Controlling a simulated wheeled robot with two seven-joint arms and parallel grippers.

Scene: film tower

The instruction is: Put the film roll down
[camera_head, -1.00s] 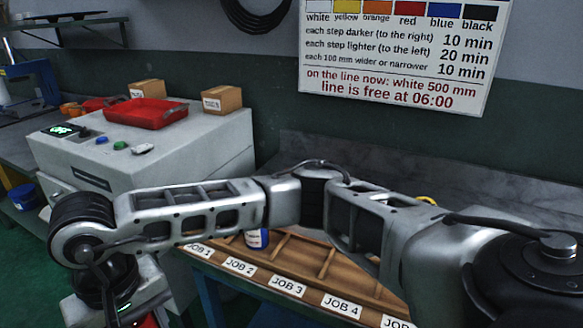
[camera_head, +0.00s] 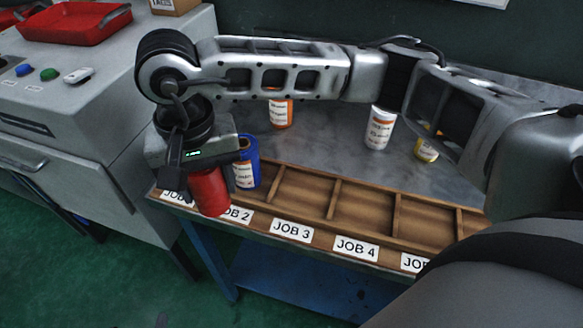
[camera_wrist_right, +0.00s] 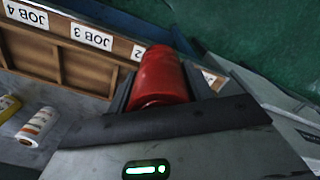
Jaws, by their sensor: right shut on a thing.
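My right gripper (camera_head: 200,185) is shut on a red film roll (camera_head: 210,192) and holds it at the front edge of the wooden job tray (camera_head: 272,203), near the JOB 1 and JOB 2 labels. The red roll also shows in the right wrist view (camera_wrist_right: 160,76) between the fingers. A blue film roll (camera_head: 248,160) stands just behind and to the right of the red roll, at the left part of the tray. The compartments above JOB 3 and JOB 4 look empty. My left gripper is not in view.
A grey machine (camera_head: 100,130) with a red tray (camera_head: 75,22) stands at the left.

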